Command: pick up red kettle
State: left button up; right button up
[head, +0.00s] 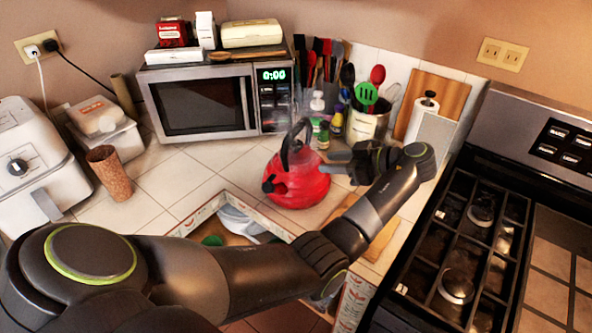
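The red kettle (297,183) stands upright on the white tiled counter, in front of the microwave. Its black handle arches over the top and its dark spout points to the left. My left arm crosses the front of the view from the left and bends back. My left gripper (338,169) points left at the kettle's right side, at about mid-body height. A grey finger is close to or touching the red body; I cannot tell which. The gap between the fingers does not show. My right gripper is not in view.
The microwave (205,103) stands behind the kettle. Bottles (323,134), a utensil pot (367,122) and a paper towel roll (424,118) stand behind my gripper. The stove (470,240) is at right. A cork-like cup (109,172) and an air fryer (35,160) are at left.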

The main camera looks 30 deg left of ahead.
pick_arm(q)
jog(key=b, duration=0.7)
send_near(287, 164)
jog(key=x, duration=0.4)
jog(key=shift+s+a+p, duration=0.1)
jog(key=shift+a+p, duration=0.2)
jog(key=shift+a, duration=0.75)
jog(key=shift+a+f, duration=0.1)
jog(key=shift+a, duration=0.15)
jog(key=shift+s+a+f+p, duration=0.1)
jog(key=shift+a+f+p, duration=0.05)
jog(key=shift+a+p, duration=0.4)
jog(key=p+x, duration=0.1)
jog(key=x, duration=0.2)
jog(key=shift+a+f+p, duration=0.15)
jog(key=shift+p, duration=0.15)
jog(key=shift+a+f, duration=0.15)
jog(key=shift+a, duration=0.05)
jog(key=shift+f, duration=0.2)
jog(key=shift+a+f, duration=0.1)
jog(key=c, duration=0.7)
grip_shut()
